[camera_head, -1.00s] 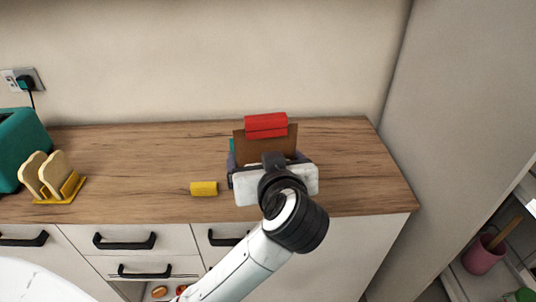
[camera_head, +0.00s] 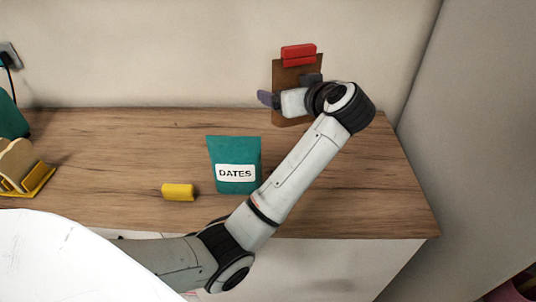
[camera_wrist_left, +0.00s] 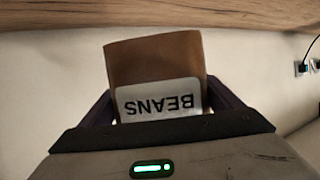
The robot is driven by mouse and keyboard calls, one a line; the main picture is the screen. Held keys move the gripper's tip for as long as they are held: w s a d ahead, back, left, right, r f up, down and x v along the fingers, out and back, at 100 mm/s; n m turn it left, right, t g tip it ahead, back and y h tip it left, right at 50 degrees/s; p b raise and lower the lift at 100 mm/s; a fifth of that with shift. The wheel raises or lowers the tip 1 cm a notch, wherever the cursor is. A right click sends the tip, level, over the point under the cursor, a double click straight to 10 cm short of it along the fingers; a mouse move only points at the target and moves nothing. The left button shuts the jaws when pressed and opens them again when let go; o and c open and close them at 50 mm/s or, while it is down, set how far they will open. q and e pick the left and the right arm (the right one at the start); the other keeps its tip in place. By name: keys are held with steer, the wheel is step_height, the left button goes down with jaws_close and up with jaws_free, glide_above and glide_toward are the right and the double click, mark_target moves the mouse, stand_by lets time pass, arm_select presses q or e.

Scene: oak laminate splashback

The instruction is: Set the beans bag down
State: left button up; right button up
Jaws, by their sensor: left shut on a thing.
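The beans bag (camera_head: 289,75) is a brown bag with a red clip along its top. It is upright at the back right of the counter, in front of the wall. My left gripper (camera_head: 290,90) is shut on it, with its fingers at the bag's two sides. In the left wrist view the beans bag (camera_wrist_left: 155,62) appears upside down, with its BEANS label facing my wrist. A strip of wall shows between the bag's bottom and the wooden counter (camera_wrist_left: 160,12), so it looks held above the counter. My right gripper is not in view.
A teal bag labelled DATES (camera_head: 232,152) stands mid-counter, left of my forearm. A yellow block (camera_head: 178,192) lies near the front edge. A yellow toast rack (camera_head: 38,183) with toast is at the far left. The counter (camera_head: 370,180) right of my arm is clear.

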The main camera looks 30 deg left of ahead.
arm_select(q)
step_height(320, 180, down, 7)
steer(key=shift+s+b, duration=0.1)
steer(key=shift+b, duration=0.7)
step_height(320, 180, down, 4)
steer(key=shift+r, duration=0.1)
steer(key=shift+f, duration=0.4)
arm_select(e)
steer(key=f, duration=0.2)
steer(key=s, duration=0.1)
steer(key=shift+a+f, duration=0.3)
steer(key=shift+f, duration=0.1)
arm_select(q)
steer(key=shift+f, duration=0.1)
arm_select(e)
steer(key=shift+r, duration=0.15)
arm_select(q)
steer(key=o, duration=1.3)
steer(key=shift+f, duration=0.1)
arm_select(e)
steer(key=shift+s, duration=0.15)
